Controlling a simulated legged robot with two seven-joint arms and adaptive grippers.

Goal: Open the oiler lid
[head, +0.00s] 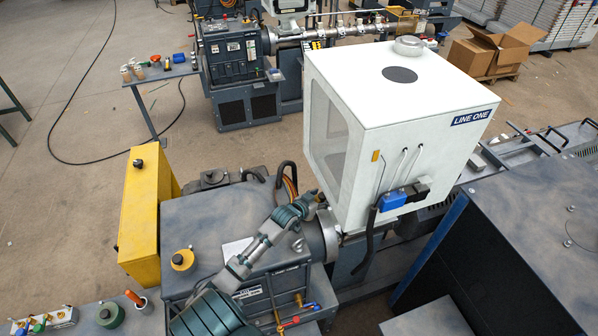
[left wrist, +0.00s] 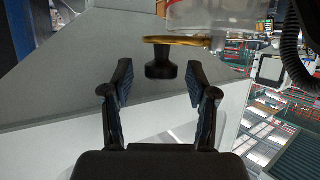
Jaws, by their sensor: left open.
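In the left wrist view the oiler lid (left wrist: 185,40) is a thin brass-coloured disc with a black knob (left wrist: 161,62). It sits against a clear oiler body (left wrist: 205,17) at the top edge of the picture. My left gripper (left wrist: 159,82) is open, with one finger on each side of the knob and a gap on both sides. I cannot tell how deep the knob is between the fingertips. In the head view my left gripper (head: 312,203) is beside the lower left corner of the white enclosure. The oiler cannot be made out there. My right gripper is not in view.
The white enclosure (head: 425,140) stands right of my left gripper. The grey machine top (head: 215,215) lies under my left arm, with a yellow box (head: 146,215) at its left. Dark hoses (head: 287,175) rise close to the gripper. A dark cabinet (head: 490,250) fills the right.

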